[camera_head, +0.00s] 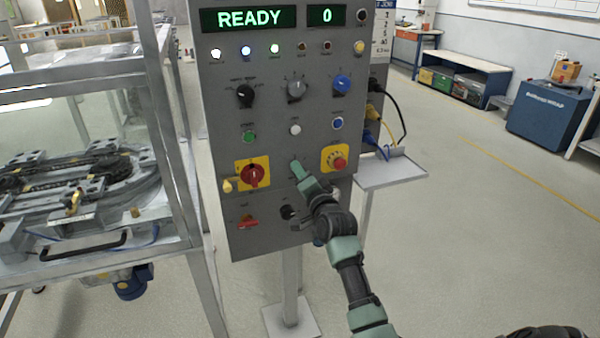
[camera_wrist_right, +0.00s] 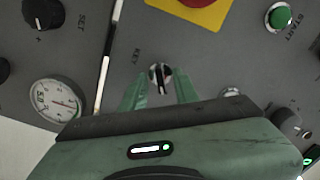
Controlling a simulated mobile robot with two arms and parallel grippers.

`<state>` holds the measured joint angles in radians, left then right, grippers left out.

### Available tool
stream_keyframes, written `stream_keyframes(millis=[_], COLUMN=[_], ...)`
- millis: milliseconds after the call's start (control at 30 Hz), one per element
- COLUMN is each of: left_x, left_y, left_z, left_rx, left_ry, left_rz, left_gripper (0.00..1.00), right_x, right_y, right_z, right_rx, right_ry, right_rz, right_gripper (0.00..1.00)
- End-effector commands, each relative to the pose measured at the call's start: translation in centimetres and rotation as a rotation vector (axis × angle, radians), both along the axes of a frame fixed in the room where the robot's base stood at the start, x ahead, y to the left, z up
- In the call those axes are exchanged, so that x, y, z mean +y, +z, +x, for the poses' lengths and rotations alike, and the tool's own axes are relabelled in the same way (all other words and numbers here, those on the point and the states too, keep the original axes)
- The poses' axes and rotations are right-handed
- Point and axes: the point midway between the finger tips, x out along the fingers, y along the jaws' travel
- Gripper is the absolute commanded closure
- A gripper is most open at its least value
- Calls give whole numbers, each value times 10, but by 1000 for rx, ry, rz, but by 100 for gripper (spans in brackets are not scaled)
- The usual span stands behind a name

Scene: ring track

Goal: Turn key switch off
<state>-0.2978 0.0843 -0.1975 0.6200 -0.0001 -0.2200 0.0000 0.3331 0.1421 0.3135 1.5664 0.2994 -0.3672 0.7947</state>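The key switch (camera_wrist_right: 160,77) is a small round silver lock with a dark bar across it, below a KEY label on the grey control panel (camera_head: 225,130). In the right wrist view it sits between the two green fingertips of my right gripper (camera_wrist_right: 161,92), with a gap visible on each side. The gripper is open and does not appear closed on it. In the head view my right gripper (camera_head: 297,168) is at the panel's lower middle and hides the key switch. My left gripper is not in view.
A red rotary switch (camera_head: 252,176) on yellow is left of my right gripper; a red emergency button (camera_head: 340,164) on yellow is right of it. A black knob (camera_head: 287,212) lies below. The framed track machine (camera_head: 120,170) stands left.

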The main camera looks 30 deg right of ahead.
Motion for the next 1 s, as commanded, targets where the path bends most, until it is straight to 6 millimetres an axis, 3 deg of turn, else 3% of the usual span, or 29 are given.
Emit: stream_keyframes(millis=[300,433,767,1000], left_x=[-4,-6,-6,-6], left_y=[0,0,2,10], left_z=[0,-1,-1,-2], left_rx=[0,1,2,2], left_ry=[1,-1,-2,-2], left_rz=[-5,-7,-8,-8], left_gripper=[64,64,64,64], right_x=[-1,-1,-1,-1], right_y=[0,0,0,1], right_z=[4,4,4,4], right_rx=[0,1,9,38], right_ry=[0,0,1,1], right_rz=[-1,-1,-28,-144], right_gripper=[70,100,100,100])
